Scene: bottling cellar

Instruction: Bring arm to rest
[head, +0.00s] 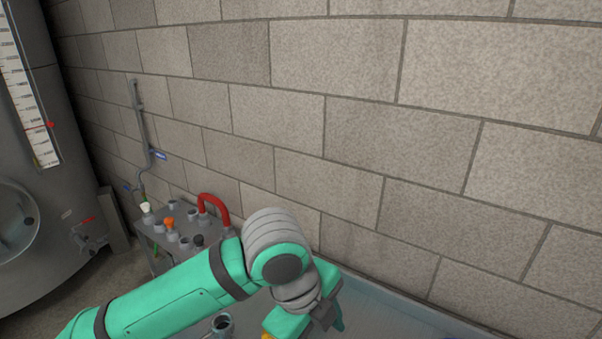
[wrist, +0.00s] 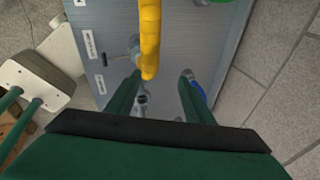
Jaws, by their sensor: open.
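My arm reaches across the lower part of the head view from the left, with its wrist bent downward near the block wall. My gripper (head: 328,318) is at its end, low in the head view and partly cut off. In the wrist view my gripper (wrist: 160,82) shows two green fingers, spread apart with nothing held between them. A yellow curved pipe (wrist: 150,38) lies beyond the fingertips, nearer the left finger. I cannot tell its distance from the fingers.
Below the gripper is a grey labelled panel (wrist: 115,15) with fittings; a blue part (wrist: 196,88) shows by the right finger. A port stand with a red hose bend (head: 213,204) is behind my arm. A steel tank (head: 28,120) stands left. The block wall (head: 340,130) is close behind.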

